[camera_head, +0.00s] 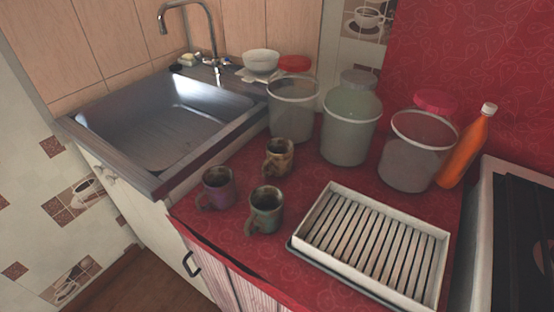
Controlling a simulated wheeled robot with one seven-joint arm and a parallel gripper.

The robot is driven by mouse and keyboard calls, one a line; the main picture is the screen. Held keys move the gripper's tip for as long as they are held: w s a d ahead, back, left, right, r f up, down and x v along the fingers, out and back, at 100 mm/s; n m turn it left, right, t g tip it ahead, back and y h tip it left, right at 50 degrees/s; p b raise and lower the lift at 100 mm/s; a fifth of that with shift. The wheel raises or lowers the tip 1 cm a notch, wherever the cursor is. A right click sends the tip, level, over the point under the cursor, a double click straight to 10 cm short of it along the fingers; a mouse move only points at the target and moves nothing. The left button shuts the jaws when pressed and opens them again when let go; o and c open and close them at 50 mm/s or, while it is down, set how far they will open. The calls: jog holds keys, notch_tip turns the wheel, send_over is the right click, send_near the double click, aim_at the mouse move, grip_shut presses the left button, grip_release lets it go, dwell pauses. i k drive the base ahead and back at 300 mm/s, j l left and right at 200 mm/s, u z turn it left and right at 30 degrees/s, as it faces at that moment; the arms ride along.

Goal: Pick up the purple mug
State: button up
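The purple mug (218,190) stands upright on the red patterned counter (235,238), near its front left edge. Its handle points to the lower left. A green mug (266,211) stands upright just to its right and a little nearer. A brown-yellow mug (279,157) stands behind and to the right of it. The mugs look separate, with small gaps between them. My gripper does not show in the head view.
A metal sink (165,125) lies left of the mugs. A white slatted tray (372,245) is at the right. Grey-green canisters (350,125) and an orange bottle (467,150) line the back. A stove (525,225) stands far right. A white bowl (261,61) sits behind the sink.

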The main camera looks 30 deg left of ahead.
aim_at(219, 182)
jog(key=u, duration=1.3)
